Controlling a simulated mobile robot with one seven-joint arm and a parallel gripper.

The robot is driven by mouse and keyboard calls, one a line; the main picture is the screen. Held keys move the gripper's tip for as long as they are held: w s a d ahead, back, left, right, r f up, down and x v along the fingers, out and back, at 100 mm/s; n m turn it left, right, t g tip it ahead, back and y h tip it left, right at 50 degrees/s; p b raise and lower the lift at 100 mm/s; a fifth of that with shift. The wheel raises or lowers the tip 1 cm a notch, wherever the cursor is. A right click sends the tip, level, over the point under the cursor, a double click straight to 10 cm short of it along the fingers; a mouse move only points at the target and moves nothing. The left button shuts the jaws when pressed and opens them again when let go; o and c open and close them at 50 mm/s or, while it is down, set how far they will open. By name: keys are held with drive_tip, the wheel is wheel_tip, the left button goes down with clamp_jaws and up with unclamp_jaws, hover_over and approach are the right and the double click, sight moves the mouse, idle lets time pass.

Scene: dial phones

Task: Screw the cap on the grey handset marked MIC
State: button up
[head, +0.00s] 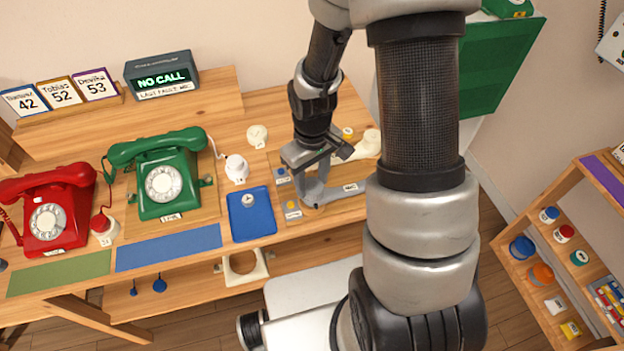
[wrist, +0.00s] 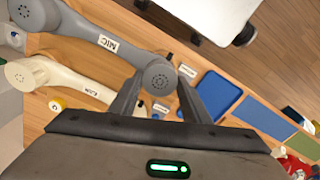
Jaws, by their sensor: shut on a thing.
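The grey handset (wrist: 85,40) marked MIC lies across the bench in the wrist view. My gripper (wrist: 160,88) is shut on the cap from both sides; in the head view my gripper (head: 316,168) is over the left end of the handset. The cap appears to sit on the handset's end, but its thread and seating are hidden.
A cream handset (wrist: 58,79) lies beside the grey one. A blue tray (head: 262,224) holding a small round part is to the left. Green (head: 180,193) and red (head: 70,182) phones stand farther left. A white cup-like item (head: 236,168) stands behind the tray.

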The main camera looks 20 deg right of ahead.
drive_tip(key=o, duration=1)
drive_tip(key=shift+r, duration=0.1)
wheel_tip(320, 180, up, 17)
drive_tip(key=shift+r+p, duration=0.15)
drive_tip(key=shift+p, duration=0.9)
